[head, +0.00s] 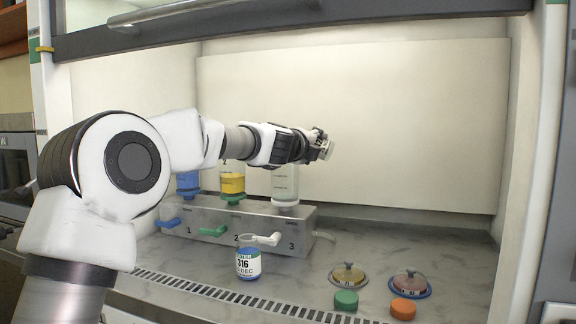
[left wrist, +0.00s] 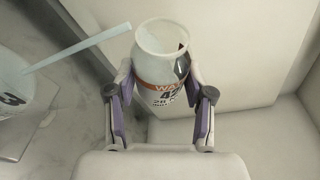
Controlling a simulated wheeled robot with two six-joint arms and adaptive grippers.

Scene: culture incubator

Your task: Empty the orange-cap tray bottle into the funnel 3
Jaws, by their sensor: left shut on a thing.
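My left gripper (head: 322,146) is raised above and a little right of funnel 3 (head: 285,183), a clear cup on the right end of the grey manifold. In the left wrist view the gripper (left wrist: 164,104) is shut around an uncapped white bottle (left wrist: 162,68) with an orange-banded label. The bottle's mouth is open; its contents cannot be made out. A cup marked 3 (left wrist: 12,98) shows at the left edge of the wrist view, apart from the bottle. An orange cap (head: 403,308) lies on the worktop at front right. My right gripper is not in view.
The manifold (head: 270,232) has blue, green and white levers and holds blue (head: 188,182) and yellow (head: 232,184) cups. Two round dishes (head: 347,275) (head: 409,285) and a green cap (head: 346,299) are at right.

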